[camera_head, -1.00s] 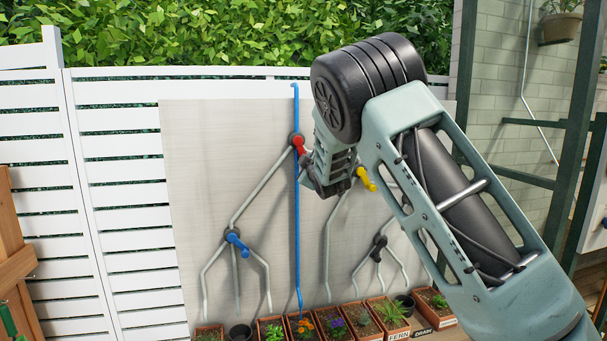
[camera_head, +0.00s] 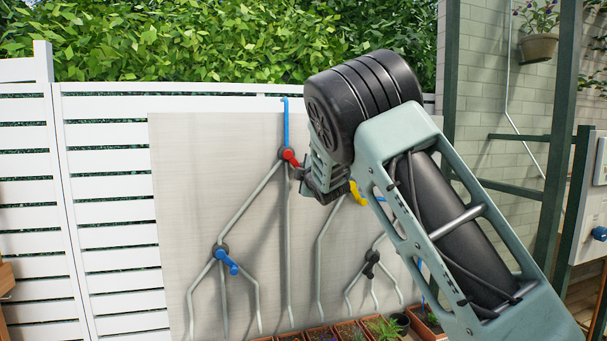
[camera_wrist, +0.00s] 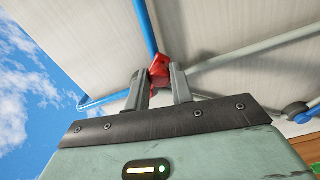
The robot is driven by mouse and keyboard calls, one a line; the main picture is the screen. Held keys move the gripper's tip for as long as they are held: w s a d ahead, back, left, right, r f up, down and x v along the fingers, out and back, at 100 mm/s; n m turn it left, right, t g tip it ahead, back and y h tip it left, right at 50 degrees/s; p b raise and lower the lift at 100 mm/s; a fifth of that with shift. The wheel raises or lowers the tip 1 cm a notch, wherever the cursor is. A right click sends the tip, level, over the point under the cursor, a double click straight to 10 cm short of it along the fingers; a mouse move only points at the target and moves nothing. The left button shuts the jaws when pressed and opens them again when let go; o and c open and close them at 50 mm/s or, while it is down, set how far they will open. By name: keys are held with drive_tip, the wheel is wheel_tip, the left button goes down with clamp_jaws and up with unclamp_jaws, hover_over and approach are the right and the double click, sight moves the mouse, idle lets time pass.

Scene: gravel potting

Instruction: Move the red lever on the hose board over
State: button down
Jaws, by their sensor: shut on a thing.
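The hose board (camera_head: 190,150) is a pale panel with branching pipes and several valves. The red lever (camera_head: 290,157) sits on the upper valve, below the blue top pipe (camera_head: 286,122), and points down and to the right. My gripper (camera_head: 300,174) is at the lever's right end. In the wrist view the red lever (camera_wrist: 160,68) is between my two fingertips (camera_wrist: 158,84), and the jaws are shut on it. The valve hub is partly hidden there. The pipe straight below the red valve is grey. Short blue stretches show behind and below my arm.
A yellow lever (camera_head: 357,193) is close below my wrist. A blue lever (camera_head: 227,262) is at lower left and a black lever (camera_head: 372,262) at lower right. Planters (camera_head: 385,328) line the board's foot. My arm hides the board's right side.

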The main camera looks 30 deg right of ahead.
drive_tip(key=c, duration=1.2)
unclamp_jaws()
drive_tip(key=shift+c, duration=0.2)
drive_tip(key=b+v, duration=0.2)
drive_tip(key=v, duration=1.5)
drive_tip(key=shift+s+b, duration=0.25)
drive_tip(key=shift+b, duration=0.05)
